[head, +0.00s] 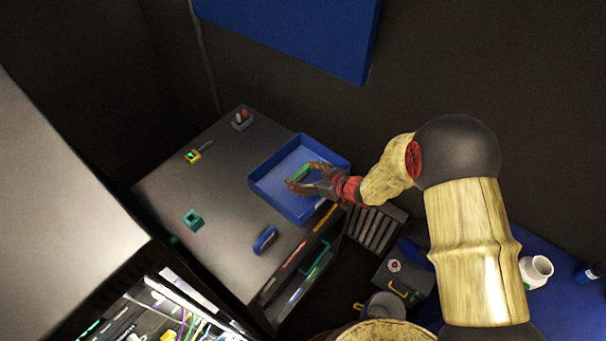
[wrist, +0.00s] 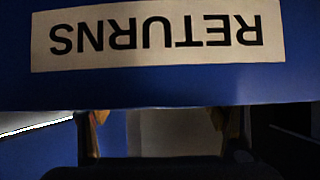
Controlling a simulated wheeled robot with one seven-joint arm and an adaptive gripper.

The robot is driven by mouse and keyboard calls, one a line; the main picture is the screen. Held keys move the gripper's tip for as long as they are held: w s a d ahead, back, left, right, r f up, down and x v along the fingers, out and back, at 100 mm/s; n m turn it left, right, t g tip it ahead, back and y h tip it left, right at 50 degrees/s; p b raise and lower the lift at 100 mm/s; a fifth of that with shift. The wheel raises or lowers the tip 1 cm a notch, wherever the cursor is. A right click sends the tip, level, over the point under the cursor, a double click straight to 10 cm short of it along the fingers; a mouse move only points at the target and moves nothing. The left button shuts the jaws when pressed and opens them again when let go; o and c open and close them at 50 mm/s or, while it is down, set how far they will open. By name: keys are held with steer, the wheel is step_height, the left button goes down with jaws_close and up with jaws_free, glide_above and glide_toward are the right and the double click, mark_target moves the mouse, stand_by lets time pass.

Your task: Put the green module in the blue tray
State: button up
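The green module (head: 303,172) shows as a small green bar at my fingertips, within the outline of the blue tray (head: 262,186) in the head view. I cannot tell whether it rests on the tray floor. My gripper (head: 303,178) reaches over the tray from the right, fingers spread apart. In the wrist view the two fingers (wrist: 160,132) stand wide apart, with no green visible between them. A blue surface with an upside-down RETURNS label (wrist: 165,35) fills the upper part of that view and hides what lies behind it.
On the grey bench top (head: 215,250) lie a teal block (head: 193,219), a blue piece (head: 265,240), a yellow-green piece (head: 193,156) and a small holder with red tops (head: 241,117). A large blue panel (head: 300,30) hangs behind. The bench's left part is mostly clear.

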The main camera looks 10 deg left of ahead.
steer(key=shift+o, duration=1.2)
steer(key=shift+r, duration=0.1)
steer(key=shift+d+r, duration=0.1)
steer(key=shift+r, duration=0.1)
steer(key=v, duration=1.1)
steer(key=shift+s+d+p, duration=0.25)
steer(key=shift+s+p, duration=0.05)
steer(key=shift+p, duration=0.1)
